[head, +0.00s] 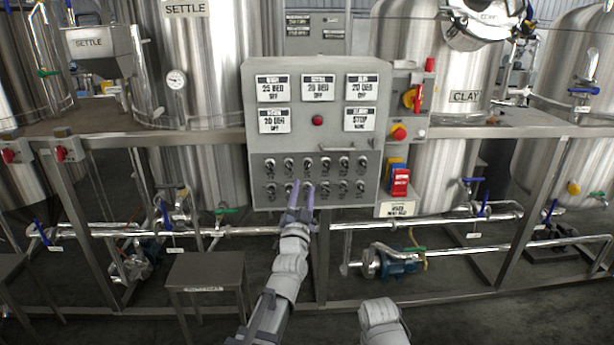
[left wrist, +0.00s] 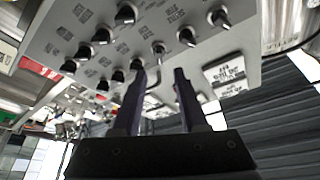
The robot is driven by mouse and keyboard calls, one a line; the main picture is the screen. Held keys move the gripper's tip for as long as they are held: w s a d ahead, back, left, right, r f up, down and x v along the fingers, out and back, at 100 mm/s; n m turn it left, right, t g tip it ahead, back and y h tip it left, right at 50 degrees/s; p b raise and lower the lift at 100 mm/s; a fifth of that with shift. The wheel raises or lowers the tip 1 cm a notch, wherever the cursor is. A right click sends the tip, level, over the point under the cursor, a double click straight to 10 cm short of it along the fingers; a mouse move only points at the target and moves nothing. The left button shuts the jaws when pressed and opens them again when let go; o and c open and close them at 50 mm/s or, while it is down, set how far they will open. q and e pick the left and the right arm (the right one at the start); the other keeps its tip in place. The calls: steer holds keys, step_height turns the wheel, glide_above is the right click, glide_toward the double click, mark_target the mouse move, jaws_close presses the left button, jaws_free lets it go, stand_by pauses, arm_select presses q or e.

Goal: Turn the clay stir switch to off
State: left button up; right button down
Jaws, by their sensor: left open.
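The grey control panel (head: 312,226) carries two rows of small dark switches (head: 308,164) on its lower part. Their labels are too small to read, so I cannot tell which one is the clay stir switch. My left gripper (head: 303,186) is open, with its purple fingers reaching up to the lower row near the middle. In the left wrist view the open fingers (left wrist: 160,82) point at the panel face (left wrist: 195,55). A small switch (left wrist: 158,47) shows just beyond the gap between them, and a black knob (left wrist: 220,18) is off to the right. Contact cannot be judged.
A steel tank labelled CLAY (head: 465,97) stands right of the panel, and a SETTLE tank (head: 190,70) stands left. A red box (head: 400,183) and a red emergency button (head: 399,132) are beside the panel's right edge. Pipes and a frame run below.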

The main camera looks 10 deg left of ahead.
mark_target(307, 168)
arm_select(q)
steer(key=p+x, duration=0.2)
steer(key=x, duration=0.5)
steer(key=shift+w+r, duration=0.1)
steer(key=shift+w, duration=0.3)
jaws_close()
